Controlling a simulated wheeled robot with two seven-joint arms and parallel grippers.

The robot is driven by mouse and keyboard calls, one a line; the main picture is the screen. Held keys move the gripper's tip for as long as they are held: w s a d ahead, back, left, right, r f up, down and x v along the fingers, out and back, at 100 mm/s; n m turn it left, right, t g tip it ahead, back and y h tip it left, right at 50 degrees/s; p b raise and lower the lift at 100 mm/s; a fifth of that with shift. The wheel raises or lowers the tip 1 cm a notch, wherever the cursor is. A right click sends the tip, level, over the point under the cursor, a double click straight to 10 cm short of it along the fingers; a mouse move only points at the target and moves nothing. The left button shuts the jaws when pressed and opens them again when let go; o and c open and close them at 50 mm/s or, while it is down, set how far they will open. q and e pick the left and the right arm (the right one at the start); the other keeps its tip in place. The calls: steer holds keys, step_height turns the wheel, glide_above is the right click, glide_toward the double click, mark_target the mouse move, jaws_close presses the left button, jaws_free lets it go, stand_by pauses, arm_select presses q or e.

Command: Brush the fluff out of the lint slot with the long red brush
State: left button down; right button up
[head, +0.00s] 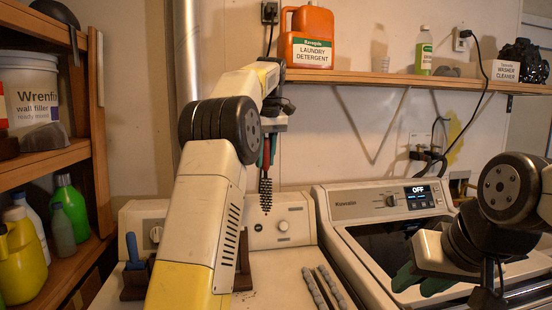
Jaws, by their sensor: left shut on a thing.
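My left gripper (268,155) is raised in front of the back wall, above the left machine's control panel. It is shut on the red brush, whose dark bristled head (265,194) hangs down. Only a little red shows between the fingers. On the left machine's top, two grey, lumpy strips (332,287) run side by side. They look like fluff along the lint slot; the slot itself is hard to make out. The brush head is apart from them, further back. My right gripper (421,283) is over the right machine, its green fingers apart and empty.
A brown holder with a blue-handled tool (137,251) stands on the left machine (282,270). A shelf (390,78) above carries an orange detergent jug (306,38) and bottles. A wooden rack (95,150) with bottles is at left. The right machine (360,235) reads OFF.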

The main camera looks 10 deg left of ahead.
arm_select(q)
steer(key=shift+w+d, duration=0.1)
steer(key=shift+d, duration=0.1)
steer(key=shift+w+d+f, duration=0.1)
steer(key=shift+d, duration=0.15)
steer(key=s+d+f+m+h, duration=0.1)
steer(key=s+d+f+m, duration=0.3)
steer(key=d+f, duration=0.5)
steer(key=s+d+f+m+h, duration=0.1)
steer(key=s+d+f+m, duration=0.3)
steer(key=d+f+m, duration=0.5)
steer(key=shift+d+f, duration=0.5)
steer(key=shift+f, duration=0.35)
step_height(320, 180, down, 12)
stand_by(1.2)
stand_by(0.3)
